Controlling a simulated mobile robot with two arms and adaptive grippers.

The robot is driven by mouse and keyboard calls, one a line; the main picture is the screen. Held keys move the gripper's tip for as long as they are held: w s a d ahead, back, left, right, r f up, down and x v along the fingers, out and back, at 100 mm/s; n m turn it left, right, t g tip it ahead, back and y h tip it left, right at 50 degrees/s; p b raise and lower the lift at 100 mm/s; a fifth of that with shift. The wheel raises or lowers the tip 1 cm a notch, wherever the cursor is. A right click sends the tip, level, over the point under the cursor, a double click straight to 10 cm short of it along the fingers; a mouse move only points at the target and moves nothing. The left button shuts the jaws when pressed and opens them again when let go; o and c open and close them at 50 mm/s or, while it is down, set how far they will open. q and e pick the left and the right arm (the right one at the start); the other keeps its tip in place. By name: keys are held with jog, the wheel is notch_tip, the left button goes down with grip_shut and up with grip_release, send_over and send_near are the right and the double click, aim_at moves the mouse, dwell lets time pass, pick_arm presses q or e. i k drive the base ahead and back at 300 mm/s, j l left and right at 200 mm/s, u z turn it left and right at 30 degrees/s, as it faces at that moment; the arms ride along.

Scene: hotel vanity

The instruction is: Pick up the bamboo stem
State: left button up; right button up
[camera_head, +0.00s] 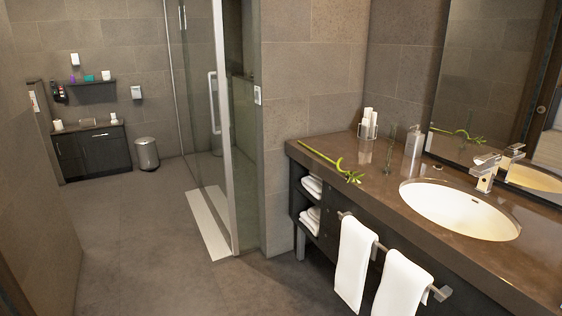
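The bamboo stem (323,156) is a thin, curved, bright green stalk with a leafy tuft at its near right end. It lies on the brown vanity counter (377,187) close to the front left edge, and its far left end reaches toward that edge. Another green stem shows in the mirror (460,133), which looks like its reflection. Neither of my grippers is in view.
Behind the stem stand a clear glass vase (389,152), a holder with white rolls (368,124) and a soap dispenser (414,141). The sink (459,209) and tap (484,172) are to the right. White towels (354,262) hang in front.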

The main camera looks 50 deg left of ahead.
aim_at(350, 174)
jog(key=u, duration=1.1)
